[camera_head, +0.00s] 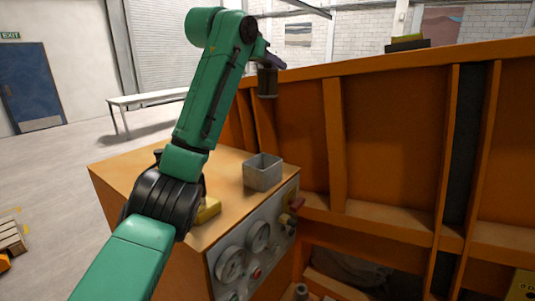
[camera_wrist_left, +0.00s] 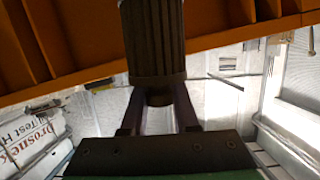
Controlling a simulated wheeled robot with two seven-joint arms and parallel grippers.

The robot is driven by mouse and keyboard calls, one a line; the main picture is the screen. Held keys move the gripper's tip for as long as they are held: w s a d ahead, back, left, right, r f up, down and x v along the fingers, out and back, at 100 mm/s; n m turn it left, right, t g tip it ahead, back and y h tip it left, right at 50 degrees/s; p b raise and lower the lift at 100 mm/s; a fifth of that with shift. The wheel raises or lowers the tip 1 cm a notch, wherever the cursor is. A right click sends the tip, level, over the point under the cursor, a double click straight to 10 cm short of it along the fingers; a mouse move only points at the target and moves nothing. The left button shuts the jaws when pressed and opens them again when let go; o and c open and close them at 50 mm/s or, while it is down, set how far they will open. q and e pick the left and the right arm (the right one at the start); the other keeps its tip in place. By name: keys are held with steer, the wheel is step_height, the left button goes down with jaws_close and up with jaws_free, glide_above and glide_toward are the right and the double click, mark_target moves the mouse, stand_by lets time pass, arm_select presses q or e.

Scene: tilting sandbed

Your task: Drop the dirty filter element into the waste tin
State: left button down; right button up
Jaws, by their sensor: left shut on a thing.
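The dirty filter element (camera_head: 268,83) is a dark grey-brown cylinder, held upright in the air. It also shows in the left wrist view (camera_wrist_left: 155,40), with vertical ribs, at the top middle. My left gripper (camera_head: 272,63) is shut on it near its upper part; in the wrist view one finger stands at each side of it. The waste tin (camera_head: 263,176) is an open grey square box on the orange cabinet top. The filter is well above the tin in the picture and apart from it. My right gripper is not in view.
An orange cabinet (camera_head: 125,172) carries a panel with gauges (camera_head: 232,264) and valve knobs below the tin. A yellow object (camera_head: 208,211) lies on its top, partly behind my arm. A tall orange ribbed wall (camera_head: 390,130) rises behind the tin. A white table (camera_head: 150,97) stands far left.

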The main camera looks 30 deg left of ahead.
mark_target(272, 91)
arm_select(q)
steer(key=shift+s+a+r, duration=0.15)
steer(key=shift+s+r, duration=0.15)
steer(key=shift+s, duration=0.1)
step_height(272, 91, down, 7)
steer(key=shift+f, duration=0.15)
step_height(272, 91, down, 12)
steer(key=p, duration=0.1)
steer(key=shift+f, duration=0.15)
steer(key=shift+f, duration=0.25)
steer(key=c, duration=0.7)
jaws_free()
steer(key=shift+r, duration=0.1)
